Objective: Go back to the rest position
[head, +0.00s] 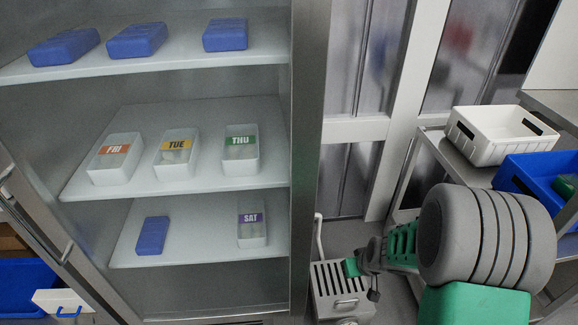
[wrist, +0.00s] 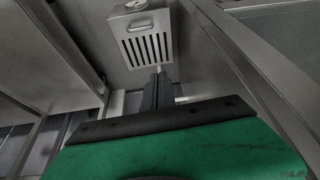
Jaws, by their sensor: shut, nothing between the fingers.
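The fingers point toward a grey slotted metal box (wrist: 143,45), which also shows in the head view (head: 342,300) beside and below the gripper. I cannot tell how far apart they are.
The cabinet shelves (head: 90,190) hold white containers labelled FRI (head: 114,158), TUE (head: 177,153), THU (head: 241,150) and SAT (head: 252,227), plus several blue boxes (head: 137,40). A white crate (head: 490,140) and a blue crate (head: 520,172) stand on a rack at right.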

